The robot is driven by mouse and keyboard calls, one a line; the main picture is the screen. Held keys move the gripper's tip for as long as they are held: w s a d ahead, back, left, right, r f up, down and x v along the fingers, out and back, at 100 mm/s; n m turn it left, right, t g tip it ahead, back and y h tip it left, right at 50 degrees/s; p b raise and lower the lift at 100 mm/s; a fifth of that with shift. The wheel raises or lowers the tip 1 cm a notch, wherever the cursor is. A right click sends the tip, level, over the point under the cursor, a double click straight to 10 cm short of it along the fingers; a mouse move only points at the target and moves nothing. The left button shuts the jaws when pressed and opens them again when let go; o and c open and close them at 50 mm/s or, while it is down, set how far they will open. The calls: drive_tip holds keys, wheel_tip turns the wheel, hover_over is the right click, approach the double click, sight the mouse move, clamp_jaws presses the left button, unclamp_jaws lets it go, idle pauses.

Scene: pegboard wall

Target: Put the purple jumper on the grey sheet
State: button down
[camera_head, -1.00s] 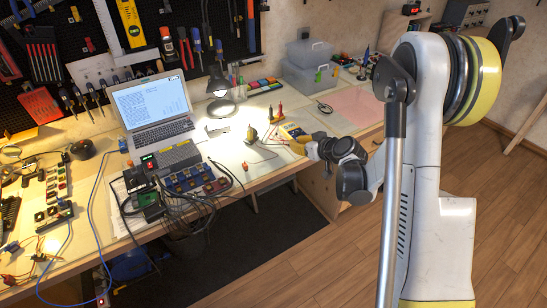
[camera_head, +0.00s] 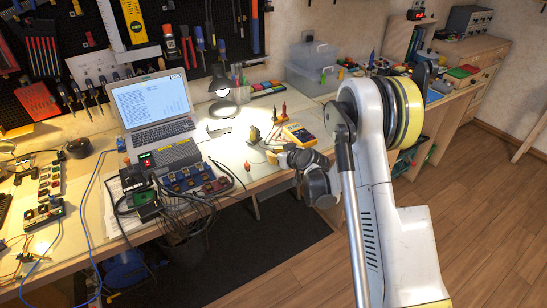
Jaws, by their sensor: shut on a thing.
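My gripper (camera_head: 272,157) is small and dark in the head view, at the front part of the workbench, left of my large white arm. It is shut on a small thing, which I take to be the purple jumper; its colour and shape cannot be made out. A pale, greyish sheet (camera_head: 228,152) appears to lie on the bench in the lamp light, left of my gripper; its edges are hard to tell from the bright bench top. My gripper is close to its right side. I cannot tell the height of the gripper above the bench.
A yellow multimeter (camera_head: 299,136) lies just behind my gripper. A small red-topped thing (camera_head: 247,167) stands left of it, near the front edge. A desk lamp (camera_head: 222,92), a laptop (camera_head: 151,109) and a box with cables (camera_head: 178,155) are farther left. Clear bins (camera_head: 313,65) stand behind.

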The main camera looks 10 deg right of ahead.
drive_tip(key=shift+r, duration=0.1)
drive_tip(key=c, duration=1.9)
unclamp_jaws()
drive_tip(key=shift+f, duration=0.2)
drive_tip(key=o, duration=0.4)
